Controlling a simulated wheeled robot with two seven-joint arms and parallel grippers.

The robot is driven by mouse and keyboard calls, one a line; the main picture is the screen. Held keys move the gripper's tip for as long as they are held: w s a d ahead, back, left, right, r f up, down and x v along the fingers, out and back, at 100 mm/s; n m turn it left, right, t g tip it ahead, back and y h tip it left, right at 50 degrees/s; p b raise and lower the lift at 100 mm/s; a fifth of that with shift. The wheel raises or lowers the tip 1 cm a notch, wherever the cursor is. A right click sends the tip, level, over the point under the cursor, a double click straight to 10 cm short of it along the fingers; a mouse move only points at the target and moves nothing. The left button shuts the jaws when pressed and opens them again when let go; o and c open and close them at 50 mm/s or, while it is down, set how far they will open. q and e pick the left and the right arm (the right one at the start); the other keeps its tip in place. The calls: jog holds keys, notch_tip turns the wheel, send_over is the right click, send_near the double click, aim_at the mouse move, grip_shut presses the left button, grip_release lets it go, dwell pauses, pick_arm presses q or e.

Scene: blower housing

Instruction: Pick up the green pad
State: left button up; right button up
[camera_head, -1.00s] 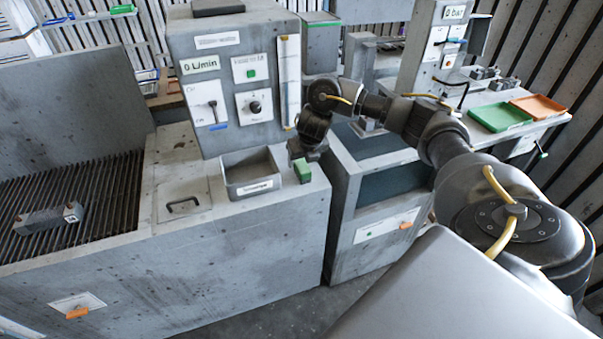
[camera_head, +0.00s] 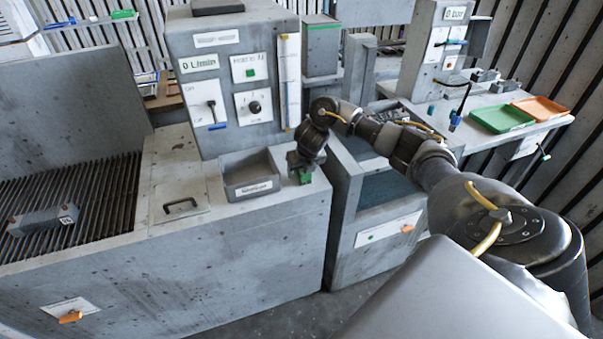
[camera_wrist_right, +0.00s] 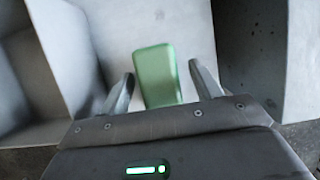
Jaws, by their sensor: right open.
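The green pad (camera_head: 305,177) is a small block on the grey bench top, right of a grey bin, close to the bench's right edge. My right gripper (camera_head: 301,168) is over it in the head view and hides its upper part. In the right wrist view the green pad (camera_wrist_right: 157,76) stands between the two open fingers of my right gripper (camera_wrist_right: 160,88), with a gap on each side. The fingers do not appear to touch it. My left gripper is not in view.
The open grey bin (camera_head: 250,174) is just left of the pad. The control panel housing (camera_head: 235,80) rises behind. A lidded plate with a handle (camera_head: 181,205) lies further left. Green (camera_head: 502,119) and orange (camera_head: 541,108) trays sit at the right.

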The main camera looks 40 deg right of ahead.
jog(key=shift+c, duration=0.3)
jog(key=c, duration=1.1)
jog(key=shift+o, duration=0.2)
jog(key=shift+r, duration=0.15)
jog(key=shift+r, duration=0.25)
notch_tip(320, 180, up, 3)
jog(key=shift+w+f, duration=0.15)
jog(key=shift+f, duration=0.05)
jog(key=s+a+r+p, duration=0.3)
jog(key=a+r+p, duration=0.3)
jog(key=a+r, duration=0.3)
jog(key=a, duration=0.4)
jog(key=shift+a+r, duration=0.35)
jog(key=shift+a, duration=0.05)
